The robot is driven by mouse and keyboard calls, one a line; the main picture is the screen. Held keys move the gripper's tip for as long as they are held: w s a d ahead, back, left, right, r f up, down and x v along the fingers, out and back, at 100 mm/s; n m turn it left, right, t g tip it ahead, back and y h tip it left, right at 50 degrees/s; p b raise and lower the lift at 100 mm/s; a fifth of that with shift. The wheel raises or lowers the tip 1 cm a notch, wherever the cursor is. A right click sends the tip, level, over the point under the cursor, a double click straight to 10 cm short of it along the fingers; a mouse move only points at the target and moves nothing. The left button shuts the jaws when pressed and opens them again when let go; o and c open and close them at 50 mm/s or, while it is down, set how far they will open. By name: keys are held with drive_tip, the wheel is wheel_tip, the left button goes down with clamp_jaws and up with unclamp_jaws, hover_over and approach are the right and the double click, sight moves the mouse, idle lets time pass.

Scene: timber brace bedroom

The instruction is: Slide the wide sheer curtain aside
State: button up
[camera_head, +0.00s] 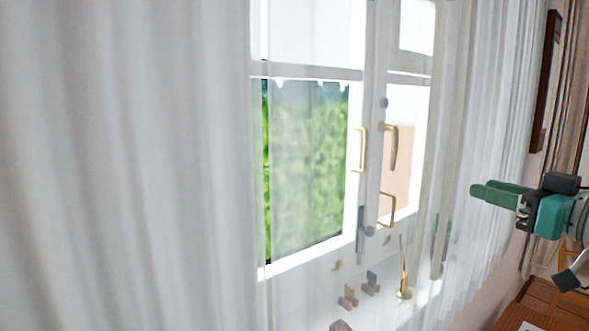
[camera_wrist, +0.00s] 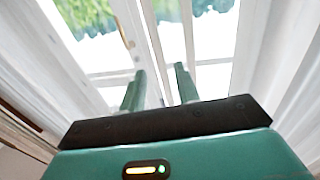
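The wide sheer curtain (camera_head: 130,160) hangs in folds across the left and middle of the head view. It is dense on the left and thin over the window (camera_head: 305,170), whose frame and brass handles show through it. More sheer folds (camera_head: 500,120) hang right of the window. My gripper (camera_head: 482,192) is at the right, its green fingers pointing left toward these folds; I cannot tell whether they touch. In the wrist view, my gripper (camera_wrist: 160,88) has its two fingers apart with nothing visible between them. White curtain folds (camera_wrist: 285,60) flank the window there.
Several small objects (camera_head: 349,295) and a brass item (camera_head: 404,280) show low behind the sheer fabric. A wooden surface (camera_head: 545,305) stands at the lower right. A dark frame (camera_head: 546,80) hangs on the right wall near a brown drape (camera_head: 569,110).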

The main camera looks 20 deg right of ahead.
sight(453, 179)
drive_tip(key=w, duration=0.5)
drive_tip(key=w+a, duration=0.1)
drive_tip(key=w, duration=0.2)
drive_tip(key=shift+w, duration=0.3)
clamp_jaws()
